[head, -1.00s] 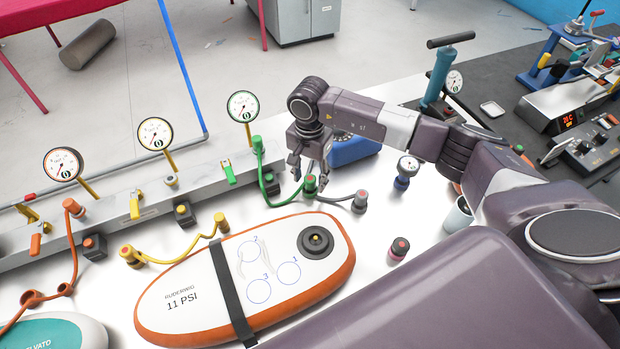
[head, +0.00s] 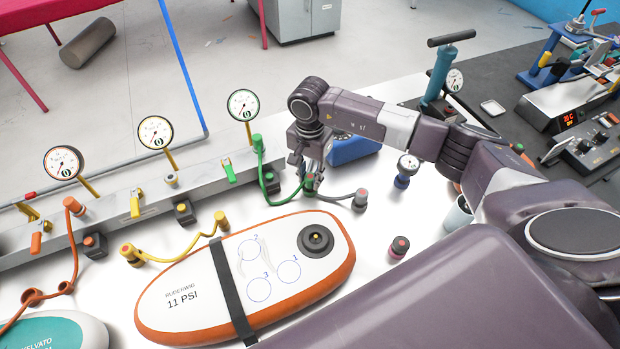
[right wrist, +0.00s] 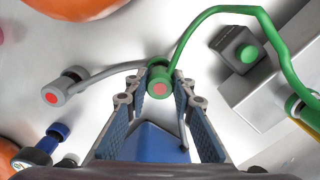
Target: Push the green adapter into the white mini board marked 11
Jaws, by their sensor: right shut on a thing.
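The green adapter (head: 310,184) stands on the white bench behind the board, at the end of a green hose. It also shows in the right wrist view (right wrist: 159,87), between my fingertips. My right gripper (head: 313,174) points down and is shut on the adapter. The white mini board (head: 205,277) with an orange rim reads 11 PSI and lies flat in front. Its dark round valve (head: 316,240) is at the right end, apart from the adapter. My left gripper is in neither current view.
A grey adapter (head: 360,200) on a grey hose is close to the right of the gripper. A blue block (head: 352,150) is behind it. A yellow hose (head: 185,253) lies behind the board's left part. A red-topped dark piece (head: 400,246) stands right of the board.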

